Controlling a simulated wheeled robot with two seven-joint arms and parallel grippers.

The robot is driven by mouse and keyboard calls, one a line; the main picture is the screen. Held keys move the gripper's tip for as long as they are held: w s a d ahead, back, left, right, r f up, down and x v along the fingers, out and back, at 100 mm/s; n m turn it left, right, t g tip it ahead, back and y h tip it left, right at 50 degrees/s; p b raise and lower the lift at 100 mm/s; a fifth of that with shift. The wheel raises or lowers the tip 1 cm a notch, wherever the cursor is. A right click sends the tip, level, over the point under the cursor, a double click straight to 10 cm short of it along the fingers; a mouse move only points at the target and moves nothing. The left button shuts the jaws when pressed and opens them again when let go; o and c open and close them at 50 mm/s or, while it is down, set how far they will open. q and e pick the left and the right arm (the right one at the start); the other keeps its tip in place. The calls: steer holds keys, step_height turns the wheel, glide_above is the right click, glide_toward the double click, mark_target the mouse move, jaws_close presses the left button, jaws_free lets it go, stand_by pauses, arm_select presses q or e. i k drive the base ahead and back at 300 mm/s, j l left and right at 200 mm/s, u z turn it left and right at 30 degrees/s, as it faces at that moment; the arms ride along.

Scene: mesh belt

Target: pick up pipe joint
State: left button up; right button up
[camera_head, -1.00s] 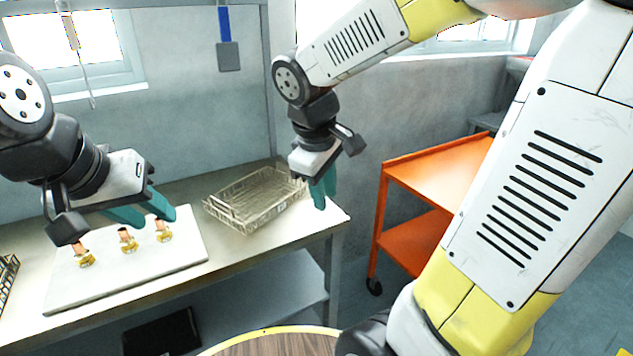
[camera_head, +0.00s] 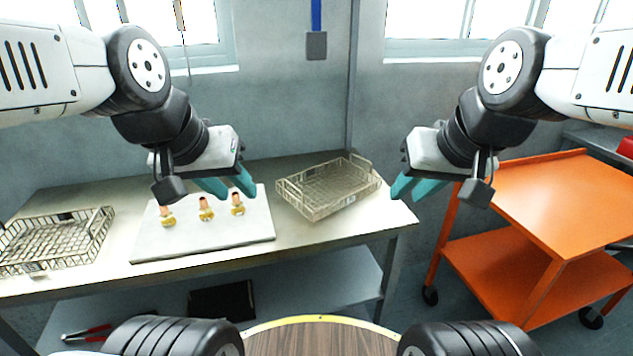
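Three small pipe joints stand in a row on a white board (camera_head: 205,243) on the table: a left one (camera_head: 167,217), a middle one (camera_head: 206,209) and a right one (camera_head: 238,204). Each has a copper-coloured top and a brass-yellow base. My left gripper (camera_head: 233,190) has teal fingers, spread apart and empty, and appears above and near the right pipe joint. My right gripper (camera_head: 407,192) hangs at the right, past the table's right end, with its teal fingers apart and nothing between them.
A wire basket (camera_head: 330,206) stands on the table right of the board, and another wire basket (camera_head: 50,247) stands at its left end. An orange cart (camera_head: 560,205) stands at the right. A dark flat object (camera_head: 222,301) lies on the lower shelf.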

mark_target(237, 210)
steer(key=j+u, duration=0.25)
steer(key=j, duration=0.35)
steer(key=i+j+u, duration=0.25)
steer(key=j, duration=0.4)
steer(key=k, duration=0.1)
